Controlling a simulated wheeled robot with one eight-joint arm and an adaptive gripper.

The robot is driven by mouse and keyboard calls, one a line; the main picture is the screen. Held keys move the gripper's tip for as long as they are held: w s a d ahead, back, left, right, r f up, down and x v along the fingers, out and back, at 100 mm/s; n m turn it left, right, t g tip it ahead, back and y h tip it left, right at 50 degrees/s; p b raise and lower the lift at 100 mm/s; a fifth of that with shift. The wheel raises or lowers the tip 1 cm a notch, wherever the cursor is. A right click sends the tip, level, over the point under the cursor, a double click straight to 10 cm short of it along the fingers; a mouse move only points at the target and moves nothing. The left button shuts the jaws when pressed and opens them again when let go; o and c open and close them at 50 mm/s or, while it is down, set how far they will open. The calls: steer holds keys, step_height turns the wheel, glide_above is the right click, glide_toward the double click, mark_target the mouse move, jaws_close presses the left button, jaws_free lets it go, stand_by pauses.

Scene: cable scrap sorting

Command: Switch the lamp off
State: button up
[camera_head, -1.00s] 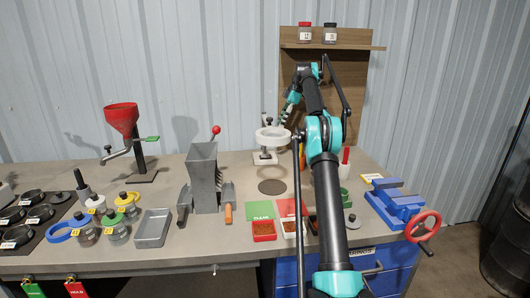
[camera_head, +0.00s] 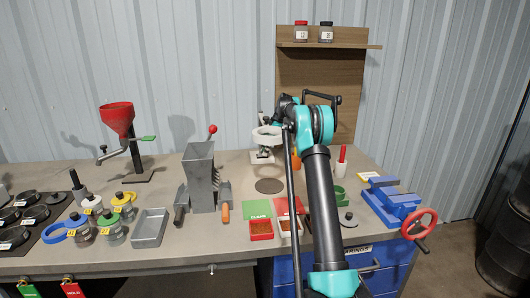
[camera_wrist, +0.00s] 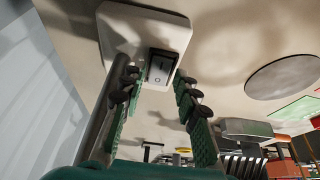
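The lamp (camera_head: 267,133) has a white ring head and stands at the back middle of the bench. I cannot tell whether it is lit. Its white base (camera_wrist: 143,28) is close in front of me in the wrist view, with a dark rocker switch (camera_wrist: 161,66) in its face. My gripper (camera_wrist: 157,80) is open and empty, its two green-padded fingers on either side of the switch, which shows between the tips. I cannot tell whether a finger touches the base. In the head view the lamp ring and my arm partly hide the gripper.
A dark disc (camera_head: 269,186) lies on the bench before the lamp. A grey hopper (camera_head: 201,178) stands to the left, a shelf board (camera_head: 318,85) behind. Red and white trays (camera_head: 261,230) lie in front. A blue vise (camera_head: 392,204) is at the right.

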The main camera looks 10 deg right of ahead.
steer(key=shift+a+f, duration=0.25)
steer(key=shift+f, duration=0.3)
